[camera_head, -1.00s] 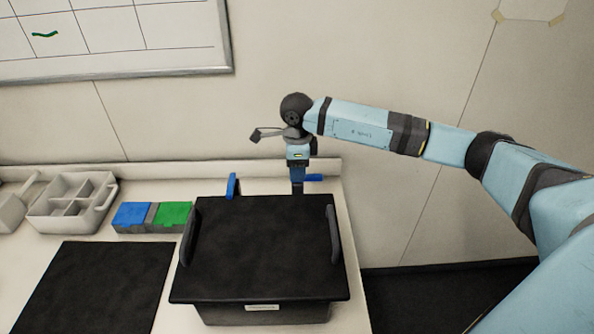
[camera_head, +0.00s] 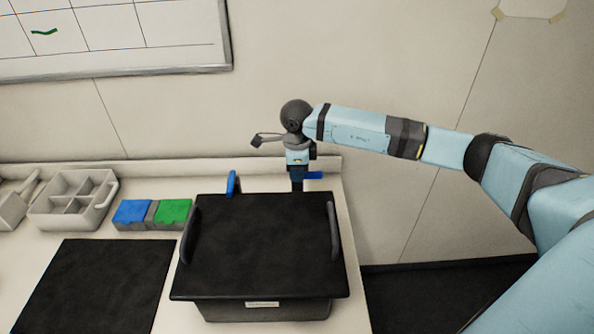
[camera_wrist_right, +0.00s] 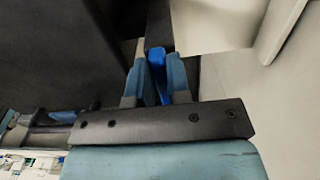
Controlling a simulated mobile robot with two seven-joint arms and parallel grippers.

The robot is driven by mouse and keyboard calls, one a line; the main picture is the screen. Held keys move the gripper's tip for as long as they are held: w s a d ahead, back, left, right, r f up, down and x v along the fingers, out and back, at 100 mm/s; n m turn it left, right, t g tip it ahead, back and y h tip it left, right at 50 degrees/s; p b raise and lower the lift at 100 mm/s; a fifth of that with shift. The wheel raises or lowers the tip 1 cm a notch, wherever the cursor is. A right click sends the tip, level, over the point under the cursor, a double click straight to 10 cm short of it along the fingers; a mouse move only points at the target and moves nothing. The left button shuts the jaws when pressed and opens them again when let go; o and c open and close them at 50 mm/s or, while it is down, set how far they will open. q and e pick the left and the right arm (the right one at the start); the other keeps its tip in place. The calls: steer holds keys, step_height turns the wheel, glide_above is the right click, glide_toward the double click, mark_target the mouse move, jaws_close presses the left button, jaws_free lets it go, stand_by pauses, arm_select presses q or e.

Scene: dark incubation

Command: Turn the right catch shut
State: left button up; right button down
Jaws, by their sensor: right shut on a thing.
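The black box (camera_head: 262,245) stands on the bench with its dark lid on. The right catch (camera_head: 314,175) is a blue lever at the box's far right edge, pointing out to the right in the head view. My right gripper (camera_head: 297,181) points down at it from above. In the right wrist view the blue catch (camera_wrist_right: 157,65) lies between my two fingers, and the gripper (camera_wrist_right: 156,85) is shut on it. The left catch (camera_head: 233,183), also blue, stands upright at the far left edge. My left gripper is not in view.
A blue and green block rack (camera_head: 151,214) and a grey divided caddy (camera_head: 73,205) stand left of the box. A black mat (camera_head: 105,290) lies at the front left. The wall is close behind the catches.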

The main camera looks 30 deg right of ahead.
steer(key=shift+m, duration=0.4)
steer(key=m+b, duration=0.1)
steer(key=m, duration=0.2)
steer(key=shift+f, duration=0.1)
steer(key=m+b, duration=0.1)
steer(key=m, duration=0.3)
steer(key=shift+b, duration=0.35)
steer(key=m, duration=0.5)
steer(key=shift+b, duration=0.3)
steer(key=m, duration=0.4)
steer(key=shift+d+m, duration=0.1)
steer(key=shift+m, duration=0.6)
steer(key=c, duration=1.1)
jaws_free()
